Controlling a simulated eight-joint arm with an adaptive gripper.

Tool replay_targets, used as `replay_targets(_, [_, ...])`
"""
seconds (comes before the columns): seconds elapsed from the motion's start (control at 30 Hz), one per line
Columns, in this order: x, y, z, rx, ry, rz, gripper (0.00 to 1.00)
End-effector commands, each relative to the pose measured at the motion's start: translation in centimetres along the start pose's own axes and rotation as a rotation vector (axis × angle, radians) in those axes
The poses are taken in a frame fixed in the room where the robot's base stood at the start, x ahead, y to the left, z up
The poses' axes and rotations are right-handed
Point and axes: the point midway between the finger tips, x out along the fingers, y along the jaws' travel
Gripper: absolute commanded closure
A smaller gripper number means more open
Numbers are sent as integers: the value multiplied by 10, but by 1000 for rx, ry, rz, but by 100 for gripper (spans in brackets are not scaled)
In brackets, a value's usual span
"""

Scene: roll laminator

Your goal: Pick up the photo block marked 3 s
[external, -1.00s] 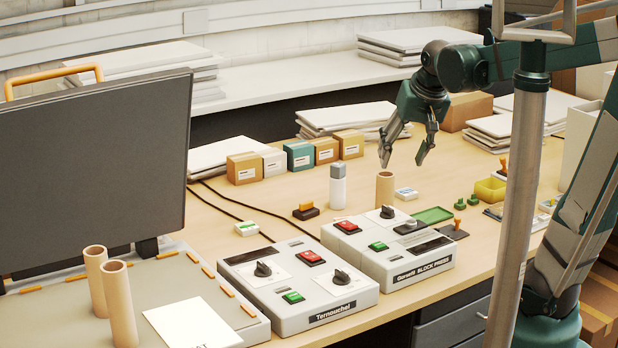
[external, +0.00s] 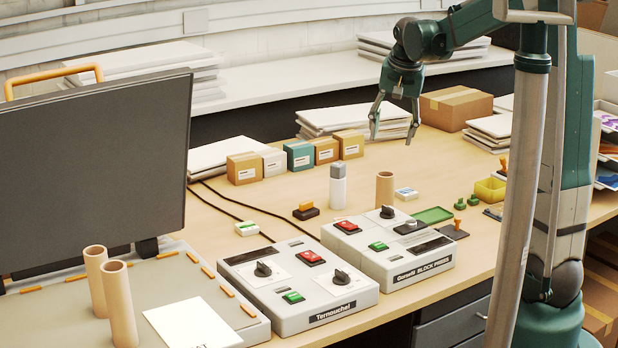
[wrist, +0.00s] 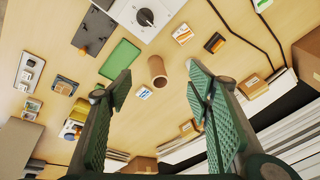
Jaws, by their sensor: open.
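Small white blocks lie on the wooden table, and the marks on them are too small to read. One white block (external: 406,194) lies just right of a cardboard tube (external: 385,188); it also shows in the wrist view (wrist: 144,92), beside the tube (wrist: 157,70). Another white block with a green edge (external: 247,228) lies behind the left machine; a white block also shows near the top of the wrist view (wrist: 182,33). My gripper (external: 393,138) is open and empty, pointing down, high above the table behind the tube. Its two fingers (wrist: 160,84) are spread in the wrist view.
Two control boxes, one left (external: 298,281) and one right (external: 387,250), stand at the front. A white-and-grey bottle (external: 338,187) stands left of the tube. Several small boxes (external: 299,155) line the back. A green tray (external: 433,215) and yellow bin (external: 490,190) are to the right.

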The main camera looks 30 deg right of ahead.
Motion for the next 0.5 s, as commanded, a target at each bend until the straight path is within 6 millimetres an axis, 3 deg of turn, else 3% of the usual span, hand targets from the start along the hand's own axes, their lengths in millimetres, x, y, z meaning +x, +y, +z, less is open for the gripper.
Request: replay_targets(0.5, [60, -5, -87, 223, -57, 69, 49])
